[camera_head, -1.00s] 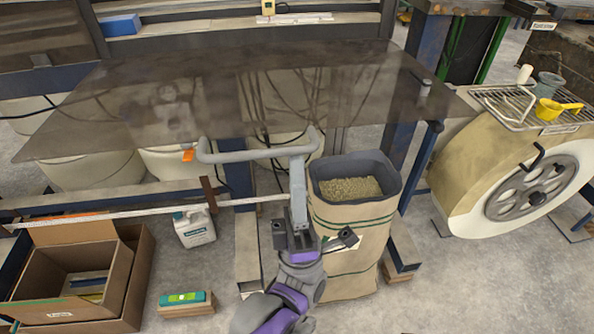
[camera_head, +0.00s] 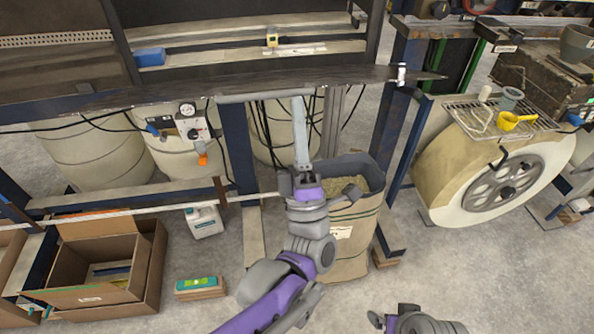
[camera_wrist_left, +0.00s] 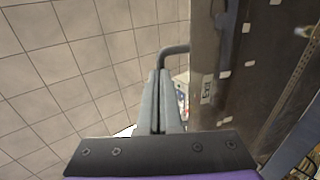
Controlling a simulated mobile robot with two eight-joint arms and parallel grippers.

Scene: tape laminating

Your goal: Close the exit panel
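The exit panel (camera_head: 245,92) shows in the head view as a thin dark band, nearly edge-on, across the front of the machine. A grey bar handle (camera_head: 262,97) runs along its lower edge. My left gripper (camera_head: 299,104) reaches up to the right end of this handle. In the left wrist view, the long grey fingers (camera_wrist_left: 160,76) are close together at the bent end of the handle (camera_wrist_left: 176,49) and appear shut on it. My right gripper (camera_head: 394,316) shows only partly at the bottom edge, away from the panel; its fingers are not clear.
A paper sack of pellets (camera_head: 358,222) stands just right of my left arm. A large roll (camera_head: 495,185) is further right. A cardboard box (camera_head: 90,270), a white jug (camera_head: 204,222) and a green-topped block (camera_head: 200,284) are on the floor at left. Floor is clear at lower right.

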